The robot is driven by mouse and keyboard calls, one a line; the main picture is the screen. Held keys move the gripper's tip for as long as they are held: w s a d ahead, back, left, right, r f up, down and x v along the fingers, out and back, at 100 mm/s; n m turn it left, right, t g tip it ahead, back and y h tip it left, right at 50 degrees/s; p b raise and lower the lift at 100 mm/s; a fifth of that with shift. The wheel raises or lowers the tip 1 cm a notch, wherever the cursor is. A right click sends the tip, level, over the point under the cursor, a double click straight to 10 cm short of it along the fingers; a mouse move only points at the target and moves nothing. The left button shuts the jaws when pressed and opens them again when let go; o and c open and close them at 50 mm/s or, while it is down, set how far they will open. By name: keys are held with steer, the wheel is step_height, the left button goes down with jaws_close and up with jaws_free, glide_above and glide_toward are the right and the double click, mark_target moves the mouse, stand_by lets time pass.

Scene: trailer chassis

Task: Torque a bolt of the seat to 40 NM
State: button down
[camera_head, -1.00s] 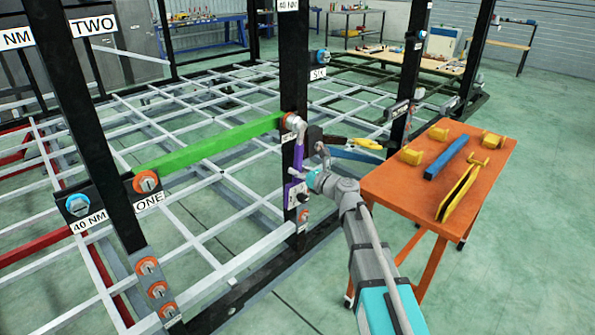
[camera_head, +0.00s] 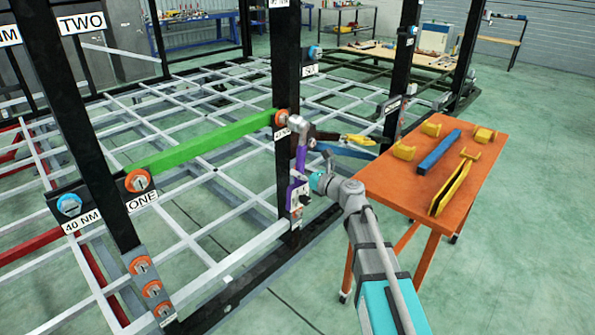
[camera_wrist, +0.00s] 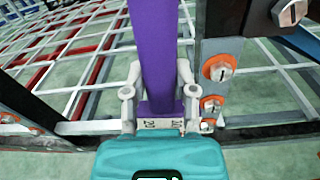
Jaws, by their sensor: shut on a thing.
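My gripper (camera_head: 311,184) is shut on a purple tool, which looks like a torque wrench (camera_head: 301,160), beside the middle black post. Its grey head is at the top, close to the orange-ringed bolt (camera_head: 282,118) at the green bar's right end; I cannot tell whether they touch. In the wrist view the purple wrench (camera_wrist: 156,50) stands between both fingers (camera_wrist: 158,85), with a numbered scale near its base. At the left, a blue bolt (camera_head: 69,204) sits above a "40 NM" label, and an orange-ringed bolt (camera_head: 137,180) is beside "ONE". I cannot tell which part is the seat.
An orange table (camera_head: 384,190) with yellow parts and a blue bar stands close to my arm's right. Black posts, the green bar (camera_head: 210,145) and the chassis grid (camera_head: 190,250) surround the tool. Orange-ringed bolts (camera_wrist: 217,68) show at the right in the wrist view. Floor is clear at far right.

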steer(key=shift+v, duration=1.05)
